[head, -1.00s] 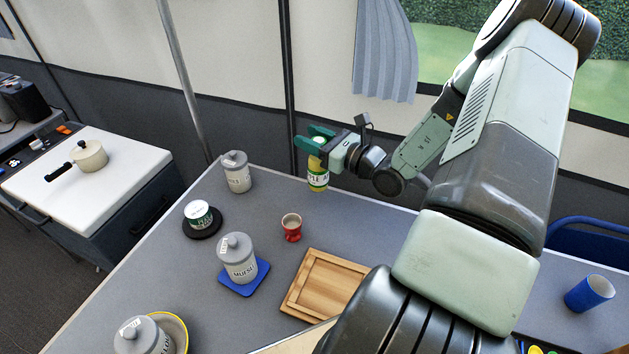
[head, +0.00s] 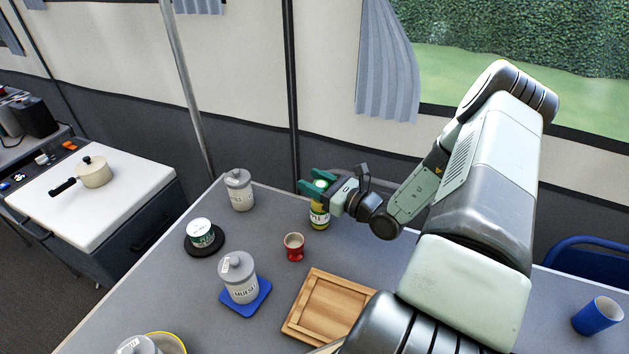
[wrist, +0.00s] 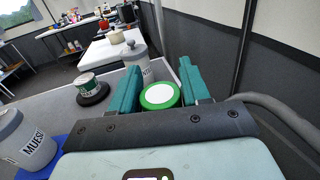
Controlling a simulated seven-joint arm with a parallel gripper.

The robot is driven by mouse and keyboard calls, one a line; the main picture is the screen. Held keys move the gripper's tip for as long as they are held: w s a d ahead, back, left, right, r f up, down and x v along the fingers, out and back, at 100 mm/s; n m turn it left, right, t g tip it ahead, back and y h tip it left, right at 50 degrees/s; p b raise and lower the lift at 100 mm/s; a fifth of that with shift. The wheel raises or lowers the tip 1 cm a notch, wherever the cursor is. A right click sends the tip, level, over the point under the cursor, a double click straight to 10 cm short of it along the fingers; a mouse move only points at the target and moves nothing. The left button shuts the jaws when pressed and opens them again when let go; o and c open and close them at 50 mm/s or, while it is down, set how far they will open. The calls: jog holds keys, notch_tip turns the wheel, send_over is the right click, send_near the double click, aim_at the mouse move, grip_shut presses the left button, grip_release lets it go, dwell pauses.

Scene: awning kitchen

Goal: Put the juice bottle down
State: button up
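The juice bottle (head: 319,217) is yellow-green with a pale label. It stands upright at the table's far side, behind the red cup. Its base appears at the tabletop; I cannot tell whether it bears on it. My gripper (head: 317,184) comes from the right, with its green fingers on either side of the bottle's upper part. The bottle's lower part is hidden there.
A grey canister (head: 240,192) stands left of the bottle and a red cup (head: 294,250) in front. A mueslí canister (head: 240,280) on a blue mat, a tin (head: 201,232) on a black coaster and a wooden tray (head: 330,308) are nearer. Table between bottle and canister is clear.

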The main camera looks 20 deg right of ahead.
jog(key=o, duration=0.3)
jog(key=shift+o, duration=0.2)
jog(key=shift+r, duration=0.1)
jog(key=shift+s+d+r, duration=0.1)
jog(key=shift+s, duration=0.05)
jog(key=v, duration=1.1)
jog(key=shift+s+d, duration=0.25)
jog(key=shift+s, duration=0.05)
